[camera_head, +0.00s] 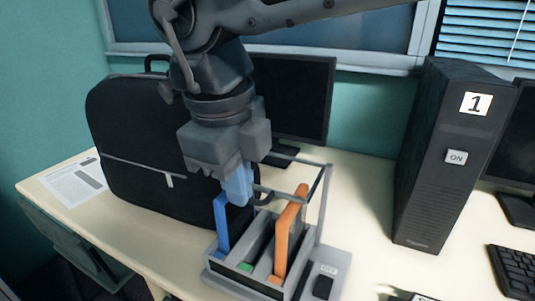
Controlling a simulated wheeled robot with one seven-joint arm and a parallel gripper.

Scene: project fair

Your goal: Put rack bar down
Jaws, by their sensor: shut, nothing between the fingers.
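The rack (232,284) is a small grey stand on the table, with blue, green and orange parts in its slots. Its thin grey bar (324,190) stands raised as an upright frame at the rack's back and right side. An orange handle (287,232) rises from one slot and a blue handle (221,225) from another. My gripper (240,190) points down over the rack's back left, close to the blue handle and left of the raised bar. It is shut and empty. My gripper hides part of the rack's back left; contact with the bar cannot be told.
A black bag (130,150) stands just left of my gripper. A dark monitor (305,100) is behind it. A tall black computer tower (440,150) marked 1 stands at right, with a keyboard (518,270) beside it. Table (365,200) between rack and tower is clear.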

